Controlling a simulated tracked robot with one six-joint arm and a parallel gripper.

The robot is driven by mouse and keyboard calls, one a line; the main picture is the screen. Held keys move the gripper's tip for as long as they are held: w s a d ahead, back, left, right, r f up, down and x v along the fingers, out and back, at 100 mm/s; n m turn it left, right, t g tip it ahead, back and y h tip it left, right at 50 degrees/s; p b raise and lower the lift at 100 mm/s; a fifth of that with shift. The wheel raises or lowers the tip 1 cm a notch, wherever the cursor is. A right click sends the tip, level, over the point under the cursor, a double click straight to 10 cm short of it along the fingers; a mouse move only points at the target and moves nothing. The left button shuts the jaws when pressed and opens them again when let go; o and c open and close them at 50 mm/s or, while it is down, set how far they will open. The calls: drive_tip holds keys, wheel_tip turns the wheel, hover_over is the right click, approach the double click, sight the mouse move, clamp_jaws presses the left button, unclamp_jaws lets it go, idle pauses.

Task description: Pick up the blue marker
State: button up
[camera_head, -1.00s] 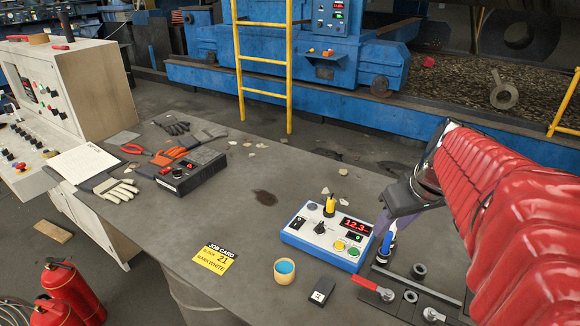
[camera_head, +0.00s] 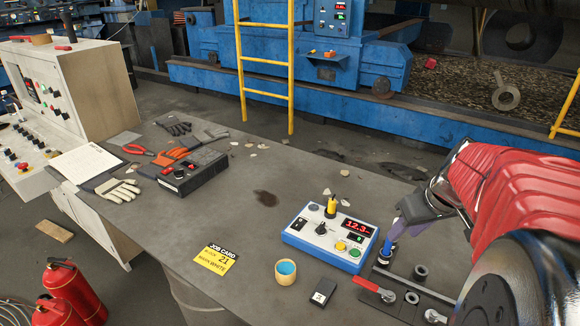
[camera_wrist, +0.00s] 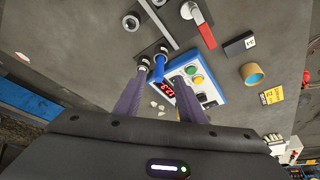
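The blue marker (camera_head: 386,249) stands upright at the end of a dark metal rack (camera_head: 388,281) at the right of the table. In the wrist view the blue marker (camera_wrist: 159,69) shows between the tips of my two purple fingers. My gripper (camera_head: 393,232) is at the marker's upper part in the head view, where a finger partly covers the marker. In the wrist view my gripper (camera_wrist: 160,78) is open, with a clear gap between its fingers. I cannot tell whether either finger touches the marker.
A blue-edged control box (camera_head: 328,237) with a yellow-capped knob stands close left of the marker. The rack also holds a red-handled valve (camera_head: 373,288) and metal fittings. A small cup (camera_head: 286,272), a black block (camera_head: 322,292) and a yellow job card (camera_head: 214,258) lie nearby.

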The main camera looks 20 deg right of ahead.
sight(391, 245)
drive_tip(key=shift+x, duration=2.35)
drive_tip(key=shift+f, duration=0.1)
drive_tip(key=shift+w+x, duration=0.2)
drive_tip(key=shift+x, duration=1.05)
drive_tip(key=shift+w+x, duration=0.15)
drive_tip(key=shift+x, duration=1.1)
drive_tip(key=shift+c, duration=0.5)
clamp_jaws()
